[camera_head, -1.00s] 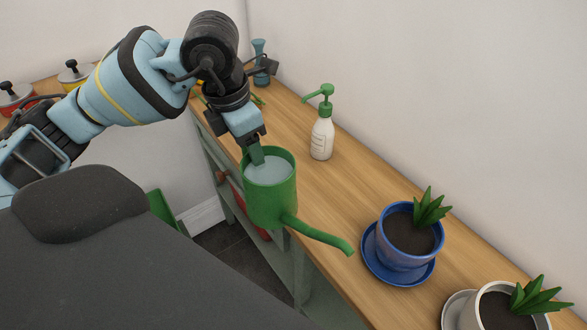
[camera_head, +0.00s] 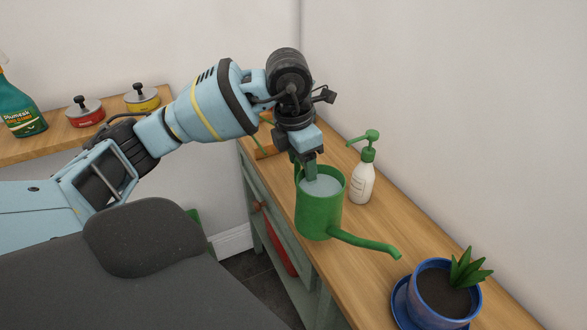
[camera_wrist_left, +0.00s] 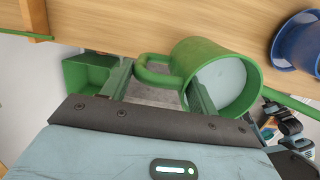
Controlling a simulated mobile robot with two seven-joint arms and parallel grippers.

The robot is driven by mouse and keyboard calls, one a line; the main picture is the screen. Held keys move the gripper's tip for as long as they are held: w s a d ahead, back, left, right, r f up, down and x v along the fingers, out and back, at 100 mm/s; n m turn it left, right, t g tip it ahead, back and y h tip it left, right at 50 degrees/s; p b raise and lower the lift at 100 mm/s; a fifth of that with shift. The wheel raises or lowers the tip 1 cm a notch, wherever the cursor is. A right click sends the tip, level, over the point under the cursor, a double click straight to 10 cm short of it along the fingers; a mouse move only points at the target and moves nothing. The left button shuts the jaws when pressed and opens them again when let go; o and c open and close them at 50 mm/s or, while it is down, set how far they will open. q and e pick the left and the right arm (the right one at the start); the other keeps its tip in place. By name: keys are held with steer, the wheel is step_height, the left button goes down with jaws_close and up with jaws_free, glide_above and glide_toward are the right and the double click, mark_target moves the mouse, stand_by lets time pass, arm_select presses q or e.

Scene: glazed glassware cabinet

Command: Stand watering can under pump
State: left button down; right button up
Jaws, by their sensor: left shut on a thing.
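The green watering can (camera_head: 318,212) holds pale liquid and looks upright in the head view, its spout pointing right. My left gripper (camera_head: 309,168) is shut on it at the handle side. In the left wrist view, the can (camera_wrist_left: 205,52) has its handle between the fingers of the gripper (camera_wrist_left: 160,76); one finger overlaps the mouth. The white bottle with the green pump (camera_head: 362,180) stands upright on the bench, just right of the can. Its nozzle points left toward the can's rim. I cannot tell whether the can's base touches the bench. My right gripper is out of view.
A blue pot with a plant (camera_head: 437,298) stands on the wooden bench (camera_head: 410,228), right of the spout. The wall runs close behind the bottle. Another surface at left holds a spray bottle (camera_head: 20,105), a red tin (camera_head: 86,112) and a yellow tin (camera_head: 142,100).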

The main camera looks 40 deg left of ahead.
arm_select(q)
steer(key=w+a, duration=0.2)
steer(key=w, duration=0.6)
steer(key=shift+f, duration=0.25)
steer(key=shift+w, duration=0.25)
steer(key=shift+w+f, duration=0.15)
steer(key=shift+f, duration=1.7)
steer(key=shift+c, duration=2.1)
jaws_free()
steer(key=shift+f, duration=0.15)
step_height(320, 180, up, 12)
steer(key=s, duration=0.1)
steer(key=shift+s+a+p, duration=0.35)
steer(key=shift+s, duration=0.05)
